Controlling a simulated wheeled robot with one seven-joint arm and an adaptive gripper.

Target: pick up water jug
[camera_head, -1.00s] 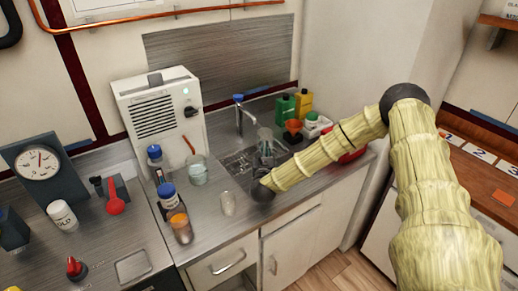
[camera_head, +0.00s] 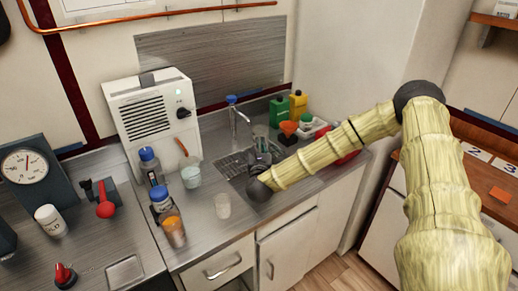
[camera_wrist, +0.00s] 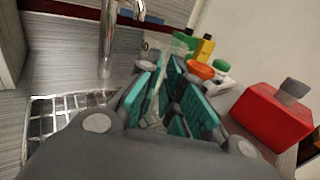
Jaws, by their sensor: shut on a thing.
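A clear, see-through vessel, which I take for the water jug (camera_head: 260,132), is at the sink in the head view, below and right of the tap. My gripper (camera_head: 262,158) is there, partly hidden behind my dark wrist. In the wrist view, my gripper's (camera_wrist: 165,80) teal-padded fingers are closed around the clear jug (camera_wrist: 178,44), whose upper part shows beyond the fingertips. Its lower part is mostly hidden by the fingers. I cannot tell if it touches the sink.
The tap (camera_head: 238,120) stands close behind the jug. Green (camera_head: 279,112) and yellow (camera_head: 298,104) bottles and an orange funnel (camera_head: 288,128) stand behind right. A red container (camera_wrist: 270,118) is right of my gripper. A beaker (camera_head: 190,176) and a clear cup (camera_head: 222,206) stand left.

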